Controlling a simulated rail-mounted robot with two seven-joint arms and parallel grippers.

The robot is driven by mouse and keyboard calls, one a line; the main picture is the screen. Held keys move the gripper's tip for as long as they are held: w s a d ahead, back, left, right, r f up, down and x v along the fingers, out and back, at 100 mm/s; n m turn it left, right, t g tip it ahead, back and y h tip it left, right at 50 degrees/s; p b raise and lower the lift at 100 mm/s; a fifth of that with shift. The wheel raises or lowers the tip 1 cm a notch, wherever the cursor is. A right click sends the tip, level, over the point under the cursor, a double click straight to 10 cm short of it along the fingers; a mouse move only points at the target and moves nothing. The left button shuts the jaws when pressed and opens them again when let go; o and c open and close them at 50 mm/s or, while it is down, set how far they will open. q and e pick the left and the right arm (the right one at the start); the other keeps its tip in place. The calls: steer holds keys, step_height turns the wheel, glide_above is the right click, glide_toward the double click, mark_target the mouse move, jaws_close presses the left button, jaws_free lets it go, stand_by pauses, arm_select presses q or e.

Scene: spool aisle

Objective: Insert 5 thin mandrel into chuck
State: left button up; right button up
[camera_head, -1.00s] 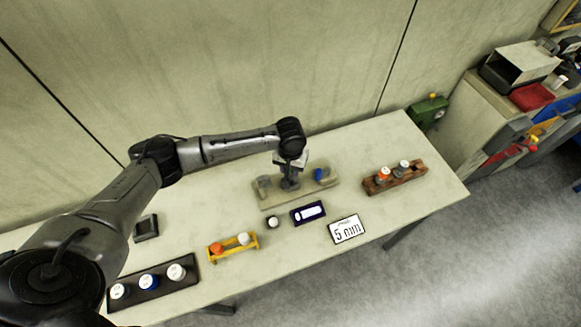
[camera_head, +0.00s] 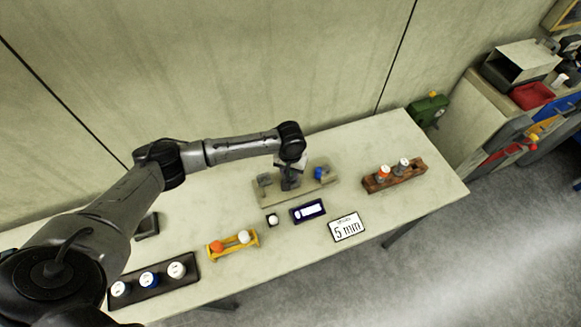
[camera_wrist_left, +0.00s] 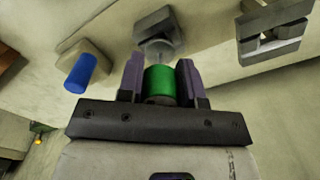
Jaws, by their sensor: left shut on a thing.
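My left gripper (camera_head: 288,184) is low over the pale fixture board (camera_head: 268,196) at the middle of the table. In the left wrist view, its purple fingers (camera_wrist_left: 160,84) are shut on a green-ended cylinder (camera_wrist_left: 161,86), seemingly a mandrel. A grey block with a round front (camera_wrist_left: 158,38), probably the chuck, lies just beyond the green end. I cannot tell whether the mandrel's tip is inside it. A blue cylinder (camera_wrist_left: 80,73) stands out from a beige block on the same board; it also shows in the head view (camera_head: 318,173). My right gripper is not in view.
A card reading 5 mm (camera_head: 346,227) lies right of a dark blue framed plate (camera_head: 308,211). A brown wooden rack (camera_head: 397,177), a yellow rack (camera_head: 232,246) and a black tray (camera_head: 154,281) hold capped pieces. A grey notched block (camera_wrist_left: 272,32) is at the wrist view's upper right.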

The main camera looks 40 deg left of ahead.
arm_select(q)
steer(key=shift+f, duration=0.5)
steer(key=o, duration=1)
step_height(320, 180, up, 12)
steer(key=shift+r+p, duration=0.1)
steer(key=shift+p, duration=0.65)
steer(key=shift+r, duration=0.75)
